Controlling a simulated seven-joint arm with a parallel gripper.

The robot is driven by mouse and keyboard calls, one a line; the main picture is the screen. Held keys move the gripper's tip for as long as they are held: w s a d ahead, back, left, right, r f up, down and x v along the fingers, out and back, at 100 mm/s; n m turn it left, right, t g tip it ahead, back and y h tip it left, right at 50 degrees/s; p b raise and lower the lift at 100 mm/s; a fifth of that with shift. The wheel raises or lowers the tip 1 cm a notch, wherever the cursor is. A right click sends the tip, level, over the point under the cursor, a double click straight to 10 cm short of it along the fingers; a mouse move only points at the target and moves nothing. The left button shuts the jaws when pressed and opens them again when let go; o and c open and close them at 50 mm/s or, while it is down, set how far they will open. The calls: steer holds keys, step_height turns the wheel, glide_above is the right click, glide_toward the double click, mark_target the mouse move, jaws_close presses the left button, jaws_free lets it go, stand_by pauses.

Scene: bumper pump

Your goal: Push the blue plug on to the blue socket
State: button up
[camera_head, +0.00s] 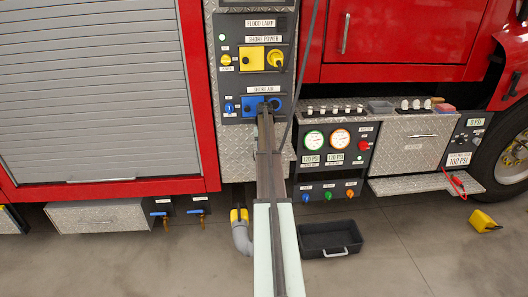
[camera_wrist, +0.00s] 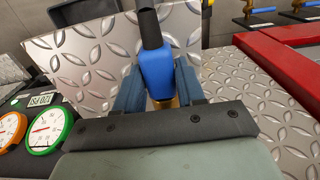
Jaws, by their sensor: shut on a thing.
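The blue plug (camera_wrist: 157,73) is between my two gripper fingers (camera_wrist: 160,88) in the wrist view. A black hose end (camera_wrist: 149,28) leaves it at the top, and a brass piece shows at its lower end, partly hidden by my gripper. In the head view my gripper (camera_head: 265,106) reaches up to the shore air row of the panel. A blue plate (camera_head: 252,107) shows left of the fingertips and a blue part (camera_head: 276,103) right of them. My gripper covers the middle, so I cannot tell whether plug and socket touch.
Above is the yellow shore power outlet (camera_head: 251,59) with a yellow plug (camera_head: 275,58). A dark cable (camera_head: 304,50) hangs just right of my arm. A gauge panel (camera_head: 335,145) stands to the right. A black tray (camera_head: 330,238) lies on the floor.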

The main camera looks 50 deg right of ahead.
steer(key=shift+r, duration=0.1)
steer(key=shift+r, duration=2.9)
steer(key=shift+s, duration=0.1)
steer(key=s+d+f+t+y, duration=0.1)
steer(key=s+d, duration=0.1)
steer(key=s, duration=0.2)
steer(key=s+d+m+t+y, duration=0.1)
steer(key=s+d, duration=0.2)
steer(key=s, duration=0.1)
steer(key=s+d+f+t, duration=0.1)
steer(key=s+d+t, duration=0.1)
steer(key=s+d, duration=0.1)
steer(key=shift+s+d+f+m+y, duration=0.2)
steer(key=shift+s+f+m+y, duration=0.1)
steer(key=shift+s+m+y, duration=0.15)
steer(key=w+a+r+n+t+y, duration=0.1)
steer(key=a+r+t+y, duration=0.2)
steer(key=r, duration=0.4)
steer(key=w+a+r+n+t+y, duration=0.1)
steer(key=w+a+r+t+y, duration=0.1)
steer(key=a+r+t+y, duration=0.2)
step_height(320, 180, up, 4)
steer(key=t+y, duration=0.1)
steer(key=y, duration=0.2)
steer(key=shift+r+t, duration=0.25)
steer(key=shift+t, duration=0.15)
steer(key=shift+w, duration=0.25)
